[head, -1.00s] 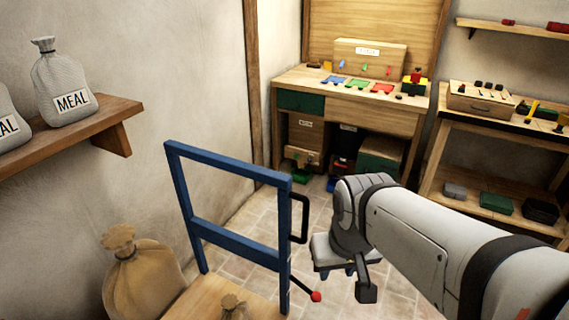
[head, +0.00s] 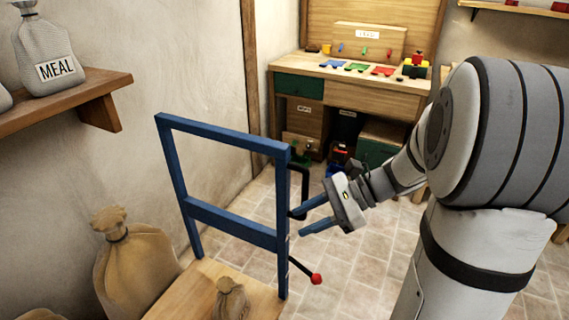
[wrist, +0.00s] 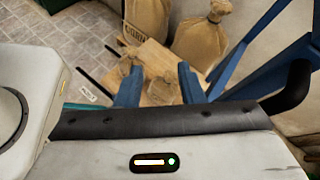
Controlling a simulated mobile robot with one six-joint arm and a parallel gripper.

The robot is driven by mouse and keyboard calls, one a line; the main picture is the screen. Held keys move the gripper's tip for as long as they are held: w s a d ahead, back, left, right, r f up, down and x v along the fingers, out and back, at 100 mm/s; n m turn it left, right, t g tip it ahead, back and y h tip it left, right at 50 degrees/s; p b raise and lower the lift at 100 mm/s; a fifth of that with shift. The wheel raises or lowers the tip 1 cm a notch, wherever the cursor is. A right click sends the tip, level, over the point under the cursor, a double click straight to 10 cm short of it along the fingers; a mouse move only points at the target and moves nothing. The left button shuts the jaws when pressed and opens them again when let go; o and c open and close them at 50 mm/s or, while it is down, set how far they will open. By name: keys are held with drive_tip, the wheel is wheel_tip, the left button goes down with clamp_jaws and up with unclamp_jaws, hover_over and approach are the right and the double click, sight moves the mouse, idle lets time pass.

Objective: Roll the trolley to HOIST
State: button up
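The trolley has a blue upright frame (head: 232,226) and a wooden deck (head: 190,292); both also show in the wrist view, the deck (wrist: 152,57) beyond my fingers. A black bar handle (head: 304,185) sits on the frame's right post, and it shows at the right edge in the wrist view (wrist: 298,85). Below it is a lever with a red knob (head: 316,279). My gripper (head: 297,222) is open and empty, its blue fingers pointing left at the right post near the handle's lower end. In the wrist view the handle is outside the finger gap. No HOIST sign is readable.
A small sack (head: 231,299) is on the deck; a larger sack (head: 130,262) stands beside it. A wall shelf (head: 70,102) holds meal sacks at left. A workbench (head: 345,92) stands at the back. Tiled floor (head: 355,255) is clear right of the trolley.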

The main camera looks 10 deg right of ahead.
sight(305, 185)
drive_tip(key=w+d+m+t+y+b, duration=0.2)
drive_tip(key=w+d+m+t+y, duration=0.2)
drive_tip(key=w+d+m+t, duration=0.4)
drive_tip(key=shift+n+g, duration=0.3)
drive_tip(key=shift+g, duration=0.4)
drive_tip(key=x, duration=0.7)
drive_tip(key=shift+w+d+f, duration=0.1)
drive_tip(key=shift+w+f, duration=0.05)
drive_tip(key=shift+f, duration=0.15)
drive_tip(key=shift+c, duration=0.4)
clamp_jaws()
